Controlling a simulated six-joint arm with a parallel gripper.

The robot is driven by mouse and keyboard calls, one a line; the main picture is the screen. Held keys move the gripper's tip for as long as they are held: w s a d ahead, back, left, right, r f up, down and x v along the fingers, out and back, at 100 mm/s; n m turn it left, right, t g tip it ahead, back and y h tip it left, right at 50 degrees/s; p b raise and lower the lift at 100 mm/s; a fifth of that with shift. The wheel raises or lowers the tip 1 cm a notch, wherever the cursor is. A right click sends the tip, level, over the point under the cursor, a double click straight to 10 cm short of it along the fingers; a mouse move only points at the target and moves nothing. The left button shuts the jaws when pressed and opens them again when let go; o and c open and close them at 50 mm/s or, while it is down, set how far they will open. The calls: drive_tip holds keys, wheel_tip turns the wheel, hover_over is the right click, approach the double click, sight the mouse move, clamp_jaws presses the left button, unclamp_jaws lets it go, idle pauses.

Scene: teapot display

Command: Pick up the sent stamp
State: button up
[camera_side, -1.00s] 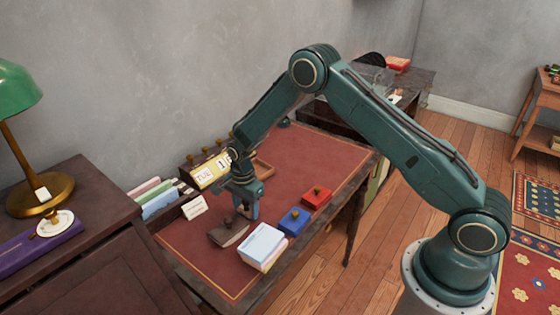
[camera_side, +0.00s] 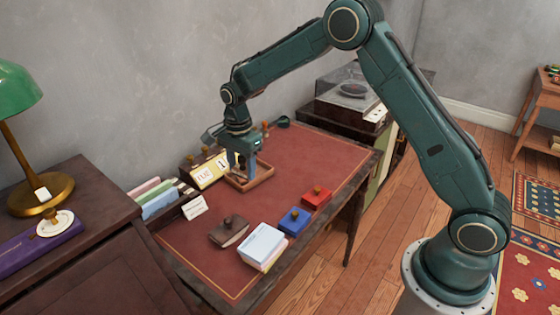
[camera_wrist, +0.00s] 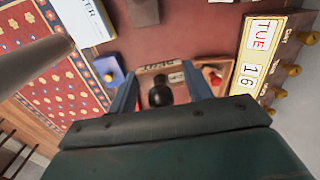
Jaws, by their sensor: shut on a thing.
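My gripper (camera_side: 243,176) is low over the wooden tray beside the calendar. In the wrist view my gripper (camera_wrist: 160,88) is shut on a stamp (camera_wrist: 160,92) with a round black knob, which sits between the two fingers. The stamp's wooden block carries dark upside-down lettering, too small to read surely. In the side view the fingers and the tray area hide the stamp, so I cannot tell whether it touches the tray.
The wooden tray (camera_side: 262,182) stands beside the yellow calendar (camera_side: 207,173). A brown blotter (camera_side: 228,232), white cards (camera_side: 261,243), a blue ink pad (camera_side: 295,221) and a red one (camera_side: 317,198) lie towards the front. The red desk top behind the red pad is clear.

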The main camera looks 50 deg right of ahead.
sight(240, 156)
drive_tip(key=shift+r, duration=2.55)
drive_tip(key=shift+f, duration=0.1)
drive_tip(key=s+f+n, duration=0.1)
drive_tip(key=f+n, duration=0.1)
drive_tip(key=n, duration=0.1)
drive_tip(key=shift+s+d, duration=0.1)
drive_tip(key=shift+s, duration=0.3)
drive_tip(key=s+f+n, duration=0.7)
drive_tip(key=s+n, duration=0.3)
drive_tip(key=n, duration=0.4)
drive_tip(key=shift+d, duration=0.35)
drive_tip(key=shift+s, duration=0.1)
